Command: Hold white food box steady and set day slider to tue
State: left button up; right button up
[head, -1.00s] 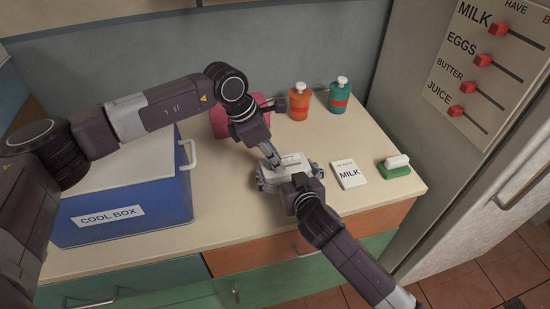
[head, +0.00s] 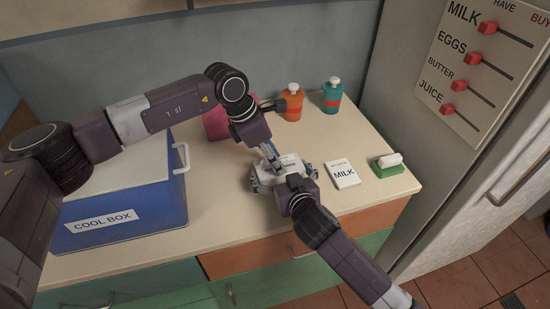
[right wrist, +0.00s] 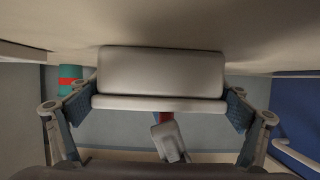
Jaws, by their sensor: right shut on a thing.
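The white food box (head: 291,162) is on the counter in the middle of the head view, with small dark print on its top that is too small to read. My right gripper (head: 285,176) reaches in from the front and is shut on the box, a finger at either side. In the right wrist view the box (right wrist: 160,72) sits between the two finger pads. My left gripper (head: 275,161) points down at the box's top. Its fingertips look close together, but whether they are shut is unclear. The day slider is hidden or too small to make out.
A blue cool box (head: 125,205) stands left. An orange bottle (head: 292,104) and a teal bottle (head: 332,97) stand behind. A milk card (head: 343,173) and a green-based eraser (head: 387,166) lie right. A pink object (head: 216,124) is behind my left arm.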

pick_arm(q)
jog(key=v, duration=1.2)
pick_arm(e)
jog(key=o, duration=1)
jog(key=shift+c, duration=0.2)
